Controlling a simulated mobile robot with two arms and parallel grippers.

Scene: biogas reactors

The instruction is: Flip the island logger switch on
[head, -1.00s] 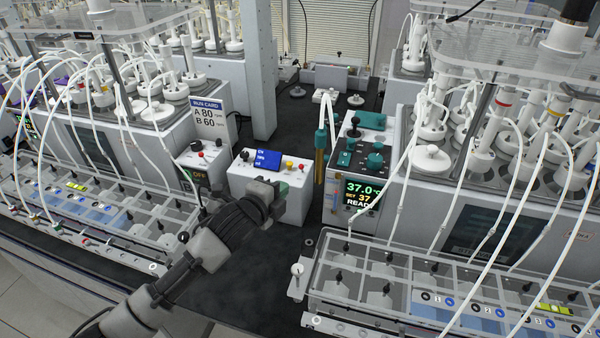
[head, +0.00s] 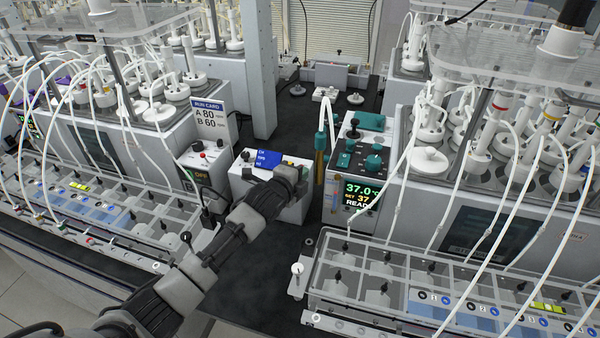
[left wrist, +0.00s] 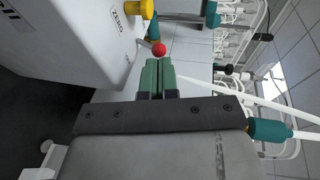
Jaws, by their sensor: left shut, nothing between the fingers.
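A white box (head: 240,184) with a blue panel (head: 267,158) stands mid-bench in the head view. The left wrist view shows its white side (left wrist: 75,40) up close, with a ZERO label, a yellow knob (left wrist: 147,8) and a red ball-tipped lever (left wrist: 159,49). My left gripper (head: 301,173) is at the box's right end, partly covering its top and front. Its green fingers (left wrist: 158,66) are shut and empty, with their tips right at the red ball; I cannot tell if they touch. My right gripper is not in view.
A small box with a display reading OFF (head: 203,178) stands to the left. A controller reading 37.0 (head: 362,190) stands close on the right, with a brass-coloured probe (head: 319,160) between. Clear racks (head: 400,290) and white tubes flank the dark bench.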

